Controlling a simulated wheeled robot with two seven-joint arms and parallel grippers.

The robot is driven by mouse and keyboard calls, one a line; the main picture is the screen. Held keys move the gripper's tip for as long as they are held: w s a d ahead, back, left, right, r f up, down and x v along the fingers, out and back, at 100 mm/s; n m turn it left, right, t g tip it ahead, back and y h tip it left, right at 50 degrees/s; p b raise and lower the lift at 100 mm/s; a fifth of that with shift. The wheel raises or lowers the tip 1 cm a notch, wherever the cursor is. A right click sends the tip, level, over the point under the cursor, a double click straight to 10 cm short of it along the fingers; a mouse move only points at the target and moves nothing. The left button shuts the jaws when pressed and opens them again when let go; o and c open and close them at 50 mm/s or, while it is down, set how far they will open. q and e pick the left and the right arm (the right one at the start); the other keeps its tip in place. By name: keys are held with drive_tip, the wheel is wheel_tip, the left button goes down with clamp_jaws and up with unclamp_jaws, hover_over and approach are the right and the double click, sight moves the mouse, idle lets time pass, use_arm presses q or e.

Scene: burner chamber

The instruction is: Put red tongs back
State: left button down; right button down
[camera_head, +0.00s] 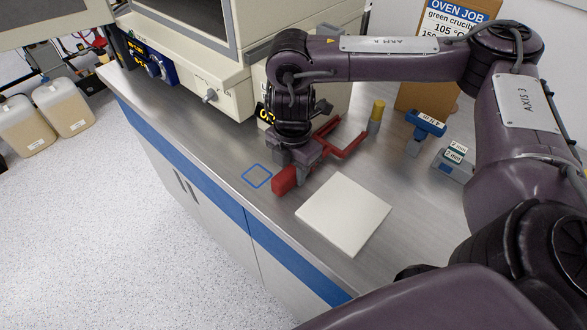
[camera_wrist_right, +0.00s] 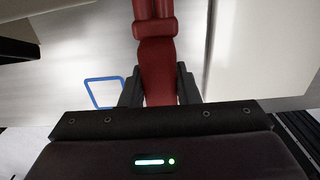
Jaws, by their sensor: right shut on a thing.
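The red tongs (camera_head: 338,138) are in my right gripper (camera_head: 293,165) in the head view. The gripper is shut on their thick red handle, and the two prongs reach away to the upper right. In the right wrist view the red tongs (camera_wrist_right: 156,60) run straight up between the fingers of my right gripper (camera_wrist_right: 159,88). The tongs are over the steel bench or just on it; I cannot tell the exact height. A blue square outline (camera_head: 257,176) is marked on the bench left of the gripper. My left gripper is not in view.
A white square slab (camera_head: 343,214) lies right of the gripper. A yellow-topped cylinder (camera_head: 376,117), a blue-topped block (camera_head: 425,127) and a grey-blue item (camera_head: 454,162) stand farther right. The cream oven (camera_head: 195,70) is behind. The bench's blue front edge (camera_head: 180,147) is close. Bare steel shows left of the gripper.

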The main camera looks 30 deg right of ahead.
drive_tip(key=shift+f+b, duration=0.3)
drive_tip(key=shift+f, duration=0.3)
drive_tip(key=c, duration=1)
unclamp_jaws()
drive_tip(key=shift+r+p, duration=1.2)
drive_tip(key=shift+r, duration=2.7)
